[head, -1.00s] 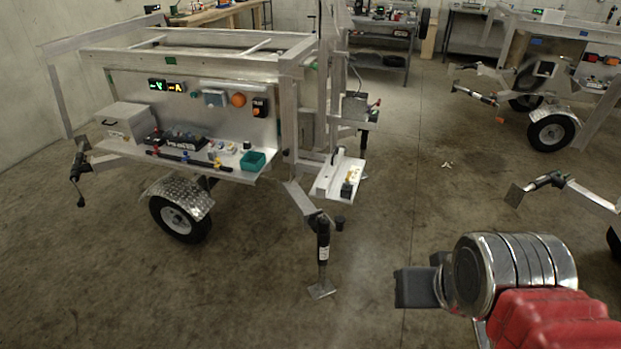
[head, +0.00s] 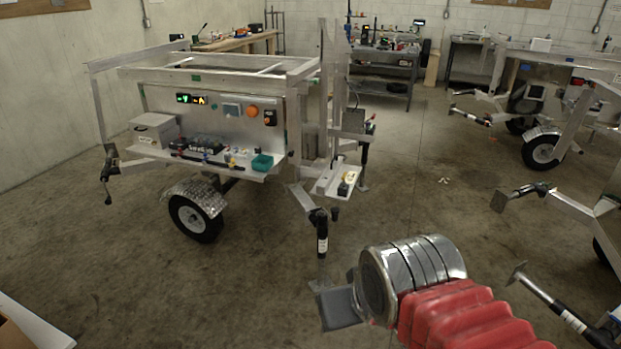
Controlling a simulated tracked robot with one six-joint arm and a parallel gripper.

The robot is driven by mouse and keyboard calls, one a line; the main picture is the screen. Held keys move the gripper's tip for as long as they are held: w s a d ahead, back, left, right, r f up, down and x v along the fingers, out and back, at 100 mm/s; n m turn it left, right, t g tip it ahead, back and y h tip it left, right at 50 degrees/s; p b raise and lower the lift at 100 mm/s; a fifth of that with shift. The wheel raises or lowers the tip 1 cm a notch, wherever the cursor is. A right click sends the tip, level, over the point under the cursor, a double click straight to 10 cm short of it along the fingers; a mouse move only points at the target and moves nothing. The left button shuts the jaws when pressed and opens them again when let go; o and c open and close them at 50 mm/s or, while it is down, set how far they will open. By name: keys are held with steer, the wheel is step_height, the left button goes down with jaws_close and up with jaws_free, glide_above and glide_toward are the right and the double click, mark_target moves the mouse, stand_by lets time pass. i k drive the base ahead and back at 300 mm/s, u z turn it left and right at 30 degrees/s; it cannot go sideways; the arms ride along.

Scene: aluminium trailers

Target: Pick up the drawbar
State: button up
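I cannot tell for sure which part is the drawbar. The near trailer (head: 215,80) is an aluminium frame on wheels at left centre. Its front corner has a short angled bar with a black and silver jack leg (head: 321,240) reaching toward the floor. At right, another aluminium bar with a dark fitting and a flat end plate (head: 523,196) sticks out to the left from a trailer partly cut off. My gripper (head: 340,305) is at lower centre, its dark grey end overlapping the foot of the jack leg in the picture. Its fingers are not clearly separable, and nothing shows held.
Tools and a teal bin (head: 262,163) sit on the near trailer's shelf. A second jack leg (head: 548,300) slants at lower right. A white panel edge (head: 35,325) is at lower left. A workbench (head: 380,65) stands at the back. Concrete floor is open at centre right.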

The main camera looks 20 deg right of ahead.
mark_target(322, 188)
steer(key=u, duration=0.3)
steer(key=i, duration=1.1)
steer(key=u, duration=0.3)
steer(key=i, duration=1.7)
steer(key=z, duration=1.05)
steer(key=i, duration=1.1)
steer(key=z, duration=0.15)
